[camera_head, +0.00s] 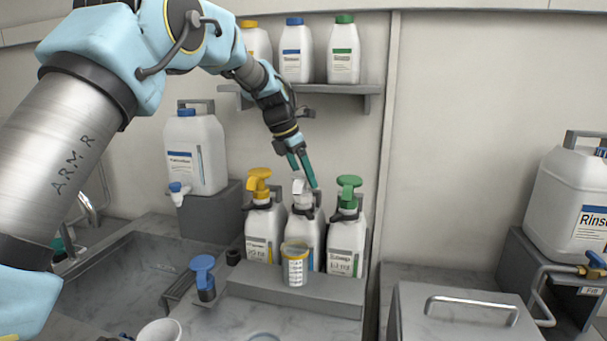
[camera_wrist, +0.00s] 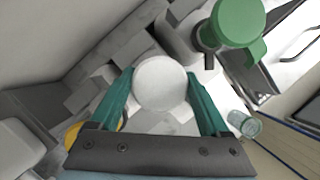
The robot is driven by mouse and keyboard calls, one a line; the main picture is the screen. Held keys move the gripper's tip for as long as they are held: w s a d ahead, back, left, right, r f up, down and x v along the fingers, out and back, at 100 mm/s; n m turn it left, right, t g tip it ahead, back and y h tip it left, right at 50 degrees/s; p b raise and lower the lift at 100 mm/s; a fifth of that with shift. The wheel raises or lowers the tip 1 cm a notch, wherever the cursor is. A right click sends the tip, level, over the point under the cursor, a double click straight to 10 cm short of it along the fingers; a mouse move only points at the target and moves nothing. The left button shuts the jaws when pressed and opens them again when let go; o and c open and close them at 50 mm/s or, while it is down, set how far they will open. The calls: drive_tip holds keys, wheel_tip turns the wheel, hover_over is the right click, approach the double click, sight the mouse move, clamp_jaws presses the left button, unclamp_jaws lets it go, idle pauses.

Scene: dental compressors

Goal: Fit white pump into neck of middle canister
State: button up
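The white pump (camera_head: 301,186) is at the top of the middle canister (camera_head: 304,232), upright, between the yellow-pump and green-pump canisters. Its round white head (camera_wrist: 160,83) fills the gap between my fingertips in the wrist view. My gripper (camera_head: 306,172), with teal fingers, reaches down from above at a tilt. Its fingers (camera_wrist: 160,85) lie against both sides of the pump head and appear shut on it. The pump's lower stem and the canister neck are mostly hidden, so I cannot tell how fully it is seated.
The yellow pump (camera_head: 258,184) and green pump (camera_head: 348,190) stand close on either side. A clear cup (camera_head: 295,264) stands in front of the middle canister. A blue pump (camera_head: 203,274) stands at the front left. A shelf (camera_head: 362,90) with several bottles is above.

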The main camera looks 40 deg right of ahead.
drive_tip(key=shift+o, duration=1.4)
drive_tip(key=s+b+v, duration=0.1)
drive_tip(key=b+v, duration=0.2)
drive_tip(key=v, duration=0.7)
drive_tip(key=shift+w+a+r, duration=0.2)
drive_tip(key=shift+w+r, duration=0.2)
drive_tip(key=shift+w, duration=0.1)
